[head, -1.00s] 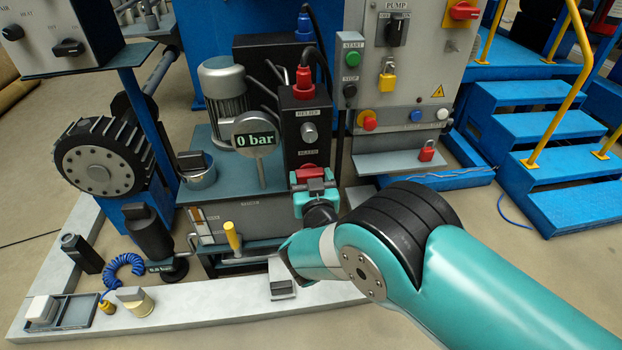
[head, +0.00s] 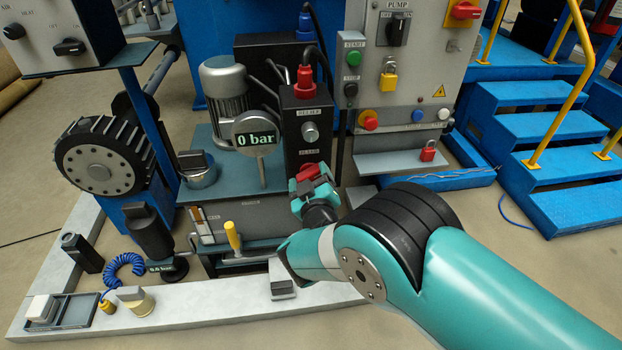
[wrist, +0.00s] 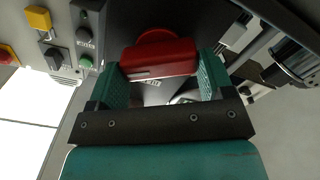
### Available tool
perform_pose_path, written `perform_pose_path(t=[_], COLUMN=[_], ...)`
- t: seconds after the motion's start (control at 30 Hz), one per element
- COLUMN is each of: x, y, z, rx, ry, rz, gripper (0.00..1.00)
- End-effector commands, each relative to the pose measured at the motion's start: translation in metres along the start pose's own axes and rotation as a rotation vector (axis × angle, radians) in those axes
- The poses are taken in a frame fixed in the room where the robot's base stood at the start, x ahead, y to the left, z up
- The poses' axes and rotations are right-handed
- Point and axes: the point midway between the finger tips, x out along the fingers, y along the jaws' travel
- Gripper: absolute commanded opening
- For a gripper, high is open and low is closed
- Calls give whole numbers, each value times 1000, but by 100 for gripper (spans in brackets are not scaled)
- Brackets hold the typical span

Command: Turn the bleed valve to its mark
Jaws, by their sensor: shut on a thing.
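The bleed valve's red handle (head: 309,172) sits low on the black valve block (head: 302,135), under the label that seems to read BLEED. My gripper (head: 312,188) is at the handle, rolled to a tilt, with its jaws shut on it. In the wrist view the red handle (wrist: 158,62) lies between the two green fingers (wrist: 160,85). The handle is tilted in the head view. I cannot make out the valve's mark; my gripper hides part of the area around the handle.
A gauge (head: 256,134) above the tank reads 0 bar. A grey relief knob (head: 310,132) sits above the handle. A control panel (head: 405,80) with buttons and a yellow padlock (head: 388,80) stands to the right. A yellow-handled lever (head: 232,236) is at lower left.

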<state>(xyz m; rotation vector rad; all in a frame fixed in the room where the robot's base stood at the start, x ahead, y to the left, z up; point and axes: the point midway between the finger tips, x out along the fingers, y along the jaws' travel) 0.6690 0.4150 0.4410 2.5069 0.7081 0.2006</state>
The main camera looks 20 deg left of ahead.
Motion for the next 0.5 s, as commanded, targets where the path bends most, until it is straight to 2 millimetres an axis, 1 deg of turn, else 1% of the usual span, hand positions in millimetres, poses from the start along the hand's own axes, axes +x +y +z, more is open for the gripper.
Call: perform_pose_path(t=[0.5], x=[0], y=[-2], z=[3], rx=[-489], ry=[-4], rz=[1], gripper=[51])
